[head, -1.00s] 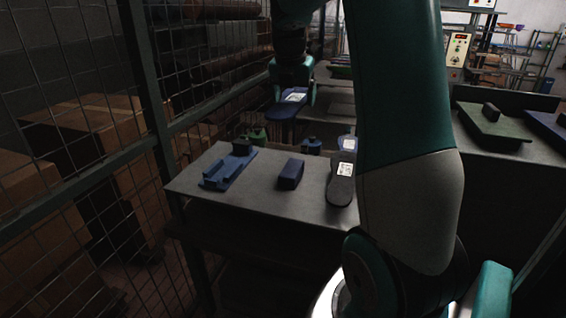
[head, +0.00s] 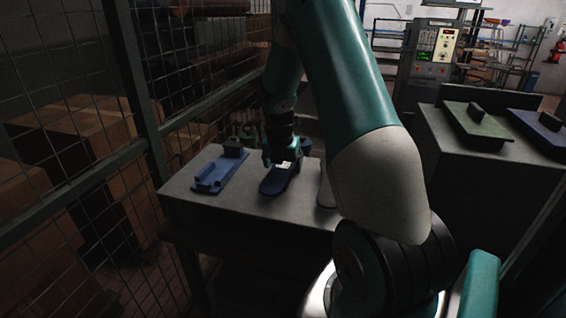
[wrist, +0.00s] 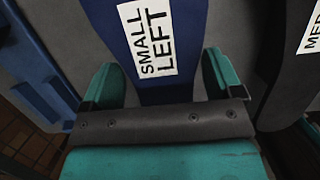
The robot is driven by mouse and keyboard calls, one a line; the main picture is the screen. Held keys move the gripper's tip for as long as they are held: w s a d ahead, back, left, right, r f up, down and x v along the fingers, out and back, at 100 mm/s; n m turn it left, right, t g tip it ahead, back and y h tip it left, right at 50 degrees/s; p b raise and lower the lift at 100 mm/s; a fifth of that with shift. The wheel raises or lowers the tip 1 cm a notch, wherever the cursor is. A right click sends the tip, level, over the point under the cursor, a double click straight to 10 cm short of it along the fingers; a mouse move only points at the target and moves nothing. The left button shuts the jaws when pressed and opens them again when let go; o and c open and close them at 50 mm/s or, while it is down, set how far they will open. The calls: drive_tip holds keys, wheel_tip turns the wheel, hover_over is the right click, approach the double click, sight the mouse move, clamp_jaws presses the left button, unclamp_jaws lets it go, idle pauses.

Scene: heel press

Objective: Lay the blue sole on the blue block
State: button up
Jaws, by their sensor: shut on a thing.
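My gripper (head: 283,160) is shut on the blue sole (head: 276,183), over the middle of the near table. In the wrist view my gripper (wrist: 160,80) has its two teal fingers on either side of the blue sole (wrist: 188,50), which bears a white label reading "SMALL LEFT". The sole looks about level and low over the table.
In the wrist view a dark labelled sole (wrist: 290,70) lies on the right. A green plate (head: 470,128) and a blue plate (head: 535,128) lie on a right-hand bench.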

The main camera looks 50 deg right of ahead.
sight(280, 173)
drive_tip(key=shift+f, duration=0.25)
drive_tip(key=o, duration=0.8)
drive_tip(key=shift+r, duration=0.15)
drive_tip(key=b+v, duration=0.3)
drive_tip(key=v, duration=0.9)
drive_tip(key=s+a+r+m+t+y, duration=0.1)
drive_tip(key=a+m+y, duration=0.15)
drive_tip(key=a, duration=0.85)
drive_tip(key=s+a+r+m+y, duration=0.1)
drive_tip(key=a+m, duration=0.3)
drive_tip(key=a, duration=0.7)
drive_tip(key=s+a+m+y, duration=0.1)
drive_tip(key=s+a+m, duration=0.2)
drive_tip(key=s+a, duration=0.2)
drive_tip(key=s+a+m+g+y, duration=0.1)
drive_tip(key=s+a+m, duration=0.1)
drive_tip(key=s+a, duration=0.4)
drive_tip(key=s+a+r+m+g+y, duration=0.1)
drive_tip(key=s+a+m, duration=0.2)
drive_tip(key=s+a, duration=0.2)
drive_tip(key=shift+s+a+r+m+y, duration=0.1)
drive_tip(key=shift+s+a+m+y, duration=0.25)
drive_tip(key=shift+s, duration=0.3)
